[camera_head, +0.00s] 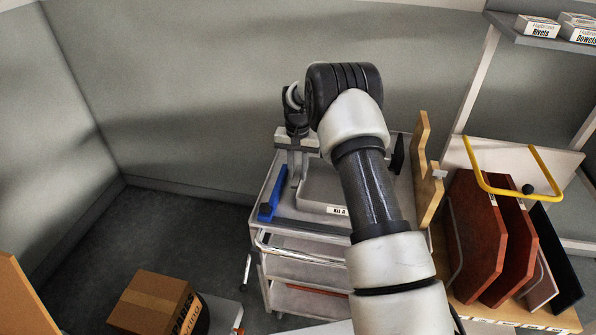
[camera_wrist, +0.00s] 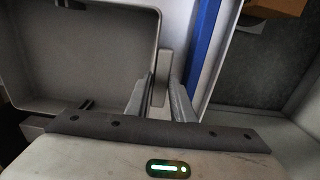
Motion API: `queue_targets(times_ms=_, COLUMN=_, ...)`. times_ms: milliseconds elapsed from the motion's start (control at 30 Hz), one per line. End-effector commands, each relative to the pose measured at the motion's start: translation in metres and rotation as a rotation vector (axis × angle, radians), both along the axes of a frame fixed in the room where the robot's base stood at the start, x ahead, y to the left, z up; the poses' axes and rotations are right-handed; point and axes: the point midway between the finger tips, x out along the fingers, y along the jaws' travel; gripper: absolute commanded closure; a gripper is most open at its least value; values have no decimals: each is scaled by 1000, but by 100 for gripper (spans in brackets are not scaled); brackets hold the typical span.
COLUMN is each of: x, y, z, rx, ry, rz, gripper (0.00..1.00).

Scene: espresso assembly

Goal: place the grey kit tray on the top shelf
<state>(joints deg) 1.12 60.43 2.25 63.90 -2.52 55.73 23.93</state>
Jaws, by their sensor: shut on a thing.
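The grey kit tray (camera_head: 318,196), with a white label reading "Kit A", is at the cart's top shelf (camera_head: 289,212). My arm hides part of it. Whether it rests on the shelf or hangs just above it, I cannot tell. In the wrist view the empty-looking tray (camera_wrist: 85,103) fills the upper left. In the head view my gripper (camera_head: 296,165) is at the tray's left edge.
A blue bar (camera_head: 272,193) lies on the top shelf, left of the tray. A wooden upright (camera_head: 421,150) stands at the cart's right. Red panels (camera_head: 478,235) stand in a rack farther right. A cardboard box (camera_head: 155,303) is at lower left.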

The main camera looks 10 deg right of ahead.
Motion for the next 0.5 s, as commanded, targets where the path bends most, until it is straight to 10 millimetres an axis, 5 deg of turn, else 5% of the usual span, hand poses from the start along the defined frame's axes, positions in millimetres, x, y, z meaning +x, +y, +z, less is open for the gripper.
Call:
queue_targets(times_ms=67, x=0, y=0, z=1, rx=0, ry=-1, rz=0, gripper=100)
queue_targets(times_ms=100, x=0, y=0, z=0, rx=0, ry=0, rz=0, gripper=77)
queue_targets(times_ms=200, x=0, y=0, z=0, rx=0, ry=0, rz=0, gripper=60)
queue_targets(times_ms=500, x=0, y=0, z=1, rx=0, ry=0, rz=0, gripper=60)
